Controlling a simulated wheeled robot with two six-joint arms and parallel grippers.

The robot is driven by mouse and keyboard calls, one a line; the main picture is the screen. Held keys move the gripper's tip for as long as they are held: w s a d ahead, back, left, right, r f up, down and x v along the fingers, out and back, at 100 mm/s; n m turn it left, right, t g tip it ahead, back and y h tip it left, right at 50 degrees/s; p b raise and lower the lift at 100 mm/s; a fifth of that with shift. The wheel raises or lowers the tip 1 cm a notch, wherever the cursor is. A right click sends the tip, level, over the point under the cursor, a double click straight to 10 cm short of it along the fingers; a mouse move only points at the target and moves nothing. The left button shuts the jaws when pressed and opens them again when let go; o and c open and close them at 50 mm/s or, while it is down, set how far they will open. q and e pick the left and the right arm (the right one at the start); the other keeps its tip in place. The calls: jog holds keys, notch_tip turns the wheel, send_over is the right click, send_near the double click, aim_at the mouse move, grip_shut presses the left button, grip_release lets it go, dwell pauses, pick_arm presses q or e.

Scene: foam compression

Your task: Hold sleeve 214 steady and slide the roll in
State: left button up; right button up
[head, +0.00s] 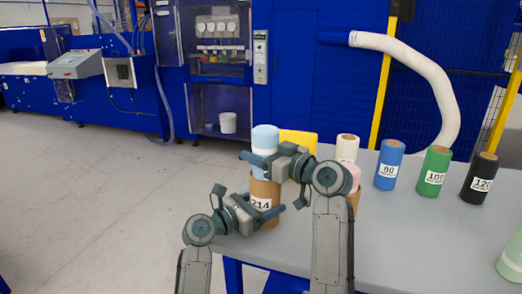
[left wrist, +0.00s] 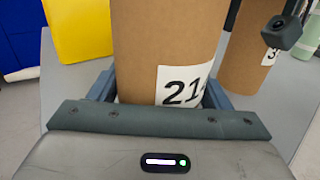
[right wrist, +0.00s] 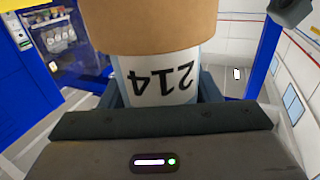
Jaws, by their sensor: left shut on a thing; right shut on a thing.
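Sleeve 214 (head: 263,190) is a brown cardboard tube with a white label, upright at the table's left edge. My left gripper (head: 263,207) is shut around it; the left wrist view shows the sleeve (left wrist: 160,45) between the jaws. A light blue roll (head: 265,138) stands upright above the sleeve, in line with it. My right gripper (head: 266,163) is shut on this roll. In the right wrist view the roll (right wrist: 150,65) carries an upside-down 214 label and meets the sleeve's rim (right wrist: 150,30). The rim hides the roll's end, so I cannot tell how deep it sits.
A yellow box (head: 300,142) stands behind my right gripper. Blue 80 (head: 388,160), green 100 (head: 433,165) and black 120 (head: 479,172) rolls stand farther right. The table's front middle is clear.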

aim_at(261, 172)
jog(key=shift+f, duration=1.4)
jog(key=shift+f, duration=0.45)
pick_arm(q)
jog(key=shift+s+a+r, duration=0.1)
jog(key=shift+s+r, duration=0.05)
pick_arm(e)
jog(key=shift+s+a+f, duration=0.1)
jog(key=shift+s+f, duration=0.1)
jog(key=shift+f, duration=0.5)
jog(key=o, duration=1.1)
jog(key=shift+f, duration=0.1)
jog(key=shift+c, duration=0.2)
